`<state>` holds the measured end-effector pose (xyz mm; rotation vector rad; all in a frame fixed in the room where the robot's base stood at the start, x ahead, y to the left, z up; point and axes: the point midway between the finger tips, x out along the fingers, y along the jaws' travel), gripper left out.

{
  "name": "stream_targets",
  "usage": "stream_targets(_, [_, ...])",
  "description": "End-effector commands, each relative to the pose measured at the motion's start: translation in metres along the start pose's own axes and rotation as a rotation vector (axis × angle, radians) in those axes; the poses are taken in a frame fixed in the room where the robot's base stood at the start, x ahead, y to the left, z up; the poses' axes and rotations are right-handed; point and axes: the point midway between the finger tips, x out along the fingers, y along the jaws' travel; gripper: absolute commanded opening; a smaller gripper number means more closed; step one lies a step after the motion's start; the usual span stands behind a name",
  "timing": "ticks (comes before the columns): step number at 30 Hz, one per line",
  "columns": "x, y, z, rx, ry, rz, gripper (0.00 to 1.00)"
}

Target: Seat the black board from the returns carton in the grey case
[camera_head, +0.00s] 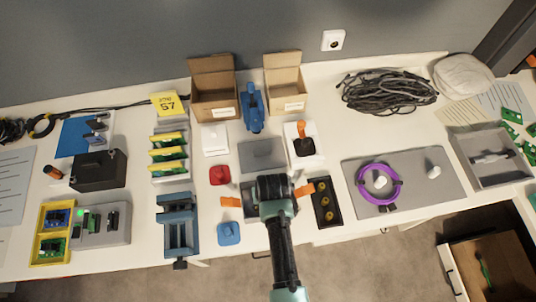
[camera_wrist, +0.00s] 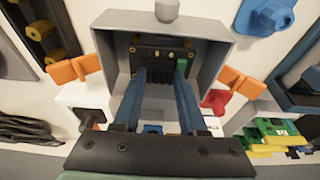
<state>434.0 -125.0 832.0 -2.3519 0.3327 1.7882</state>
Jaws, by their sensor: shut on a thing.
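My gripper (camera_wrist: 160,74) has its two blue fingers shut on the black board (camera_wrist: 157,52), which carries small light and yellow spots and a green part at its right. The board is within the walls of the open grey case (camera_wrist: 222,47), near the far wall in the wrist view. I cannot tell whether it rests flat on the case floor. In the head view my gripper (camera_head: 273,190) covers most of the case and hides the board. Two cardboard cartons, the left (camera_head: 213,106) and right (camera_head: 286,95), stand open at the back; their labels are unreadable.
Orange clips stand left (camera_head: 230,202) and right (camera_head: 304,190) of the case. A black tray (camera_head: 326,211) is close on the right, and a blue vise (camera_head: 179,225) is further left. A purple ring (camera_head: 362,188) lies on a grey mat (camera_head: 425,165).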

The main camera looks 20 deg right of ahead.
Motion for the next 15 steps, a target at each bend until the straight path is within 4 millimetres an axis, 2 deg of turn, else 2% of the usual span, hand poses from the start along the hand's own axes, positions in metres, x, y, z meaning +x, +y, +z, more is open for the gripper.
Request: stream_targets(15, [0.016,0.0,0.004,-0.001,0.001,0.0,0.0])
